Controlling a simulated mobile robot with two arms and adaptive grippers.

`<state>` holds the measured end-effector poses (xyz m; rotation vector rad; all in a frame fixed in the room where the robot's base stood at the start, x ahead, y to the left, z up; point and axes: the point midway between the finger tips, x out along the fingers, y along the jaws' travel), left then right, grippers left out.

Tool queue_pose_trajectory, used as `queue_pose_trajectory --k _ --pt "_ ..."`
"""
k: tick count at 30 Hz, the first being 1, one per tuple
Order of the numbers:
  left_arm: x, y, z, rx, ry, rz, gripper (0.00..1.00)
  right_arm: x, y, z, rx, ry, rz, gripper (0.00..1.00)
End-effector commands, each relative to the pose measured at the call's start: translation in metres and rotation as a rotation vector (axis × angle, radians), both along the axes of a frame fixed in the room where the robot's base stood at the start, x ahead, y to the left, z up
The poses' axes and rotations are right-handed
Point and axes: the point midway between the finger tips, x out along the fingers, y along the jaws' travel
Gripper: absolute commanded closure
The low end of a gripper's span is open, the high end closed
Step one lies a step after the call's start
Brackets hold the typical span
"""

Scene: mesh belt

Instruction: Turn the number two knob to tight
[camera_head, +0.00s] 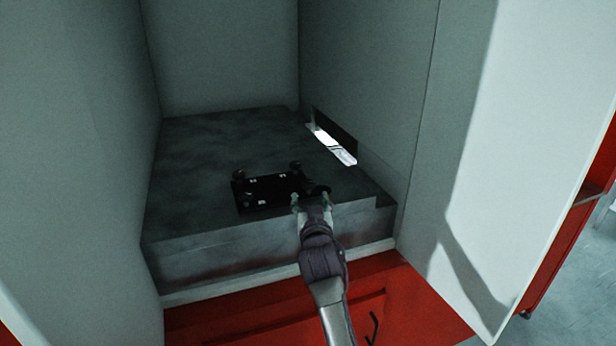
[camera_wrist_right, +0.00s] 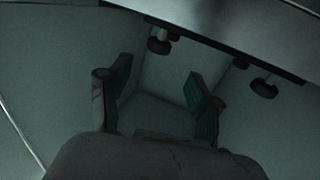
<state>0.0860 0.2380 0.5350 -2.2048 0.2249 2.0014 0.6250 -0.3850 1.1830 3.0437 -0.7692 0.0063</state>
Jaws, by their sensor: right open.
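A black plate (camera_head: 268,190) with dark round knobs lies on the grey metal block. One knob (camera_head: 238,175) is at its back left, another knob (camera_head: 295,167) at its back right, and a third knob (camera_head: 320,190) at its front right. No numbers or tight marks are readable, so I cannot tell which is number two. My right gripper (camera_head: 311,202) is by the front-right knob and partly hides the plate's corner. In the right wrist view the gripper (camera_wrist_right: 154,88) is open and empty between its fingers. Two knobs show beyond it, a nearer knob (camera_wrist_right: 158,45) and another knob (camera_wrist_right: 264,88). My left gripper is not in view.
The grey block (camera_head: 200,150) fills the floor of a pale recess with walls on the left, back and right. A bright slot (camera_head: 332,146) opens in the right wall. A red front (camera_head: 270,318) lies below. The block's left part is clear.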

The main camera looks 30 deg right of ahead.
Motion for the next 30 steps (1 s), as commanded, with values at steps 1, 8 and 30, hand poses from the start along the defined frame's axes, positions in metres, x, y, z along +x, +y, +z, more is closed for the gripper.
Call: queue_pose_trajectory --k 1,8,30 --pt "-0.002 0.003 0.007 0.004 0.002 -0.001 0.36 0.011 -0.007 0.005 -0.003 0.001 -0.003 0.36" --pt "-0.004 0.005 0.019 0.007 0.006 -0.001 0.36 0.051 -0.029 0.004 -0.001 0.002 -0.003 0.36" --pt "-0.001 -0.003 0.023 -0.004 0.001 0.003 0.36 0.077 -0.042 0.0 -0.001 0.0 -0.002 0.6"
